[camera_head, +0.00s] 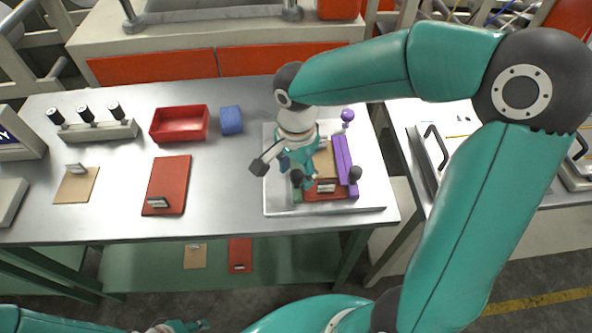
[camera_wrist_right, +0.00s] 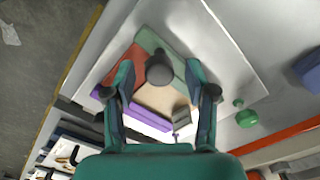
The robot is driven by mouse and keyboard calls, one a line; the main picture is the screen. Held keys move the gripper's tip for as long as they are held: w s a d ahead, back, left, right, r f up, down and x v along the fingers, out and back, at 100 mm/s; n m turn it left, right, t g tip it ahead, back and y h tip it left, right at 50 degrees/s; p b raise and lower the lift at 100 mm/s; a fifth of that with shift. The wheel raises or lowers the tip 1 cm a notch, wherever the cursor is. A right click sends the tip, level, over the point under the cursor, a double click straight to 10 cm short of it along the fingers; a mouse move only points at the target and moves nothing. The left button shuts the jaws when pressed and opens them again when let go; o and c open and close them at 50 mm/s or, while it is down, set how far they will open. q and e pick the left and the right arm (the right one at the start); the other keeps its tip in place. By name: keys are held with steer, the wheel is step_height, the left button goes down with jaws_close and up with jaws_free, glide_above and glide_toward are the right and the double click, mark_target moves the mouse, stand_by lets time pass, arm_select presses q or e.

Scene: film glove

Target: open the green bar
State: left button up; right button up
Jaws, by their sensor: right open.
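The green bar (camera_wrist_right: 164,48) lies along one edge of the fixture on a white tray (camera_head: 370,200). In the head view only its front end (camera_head: 297,195) shows, at the left of the fixture; my arm hides the rest. A dark round knob (camera_wrist_right: 160,70) stands at the green bar; it also shows in the head view (camera_head: 297,177). My right gripper (camera_wrist_right: 159,66) is open above the fixture, its fingers apart on either side of the knob in the wrist picture; contact cannot be told. My left gripper (camera_head: 178,326) shows only partly at the bottom edge.
A purple bar (camera_head: 342,160) lies along the fixture's right side, with a purple ball (camera_head: 347,115) behind it. A tan sheet (camera_wrist_right: 160,98) and red plate (camera_head: 325,194) lie between the bars. A blue block (camera_head: 231,120) and red bin (camera_head: 180,123) stand to the left.

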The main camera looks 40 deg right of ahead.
steer(key=shift+f, duration=0.25)
jaws_close()
stand_by(0.3)
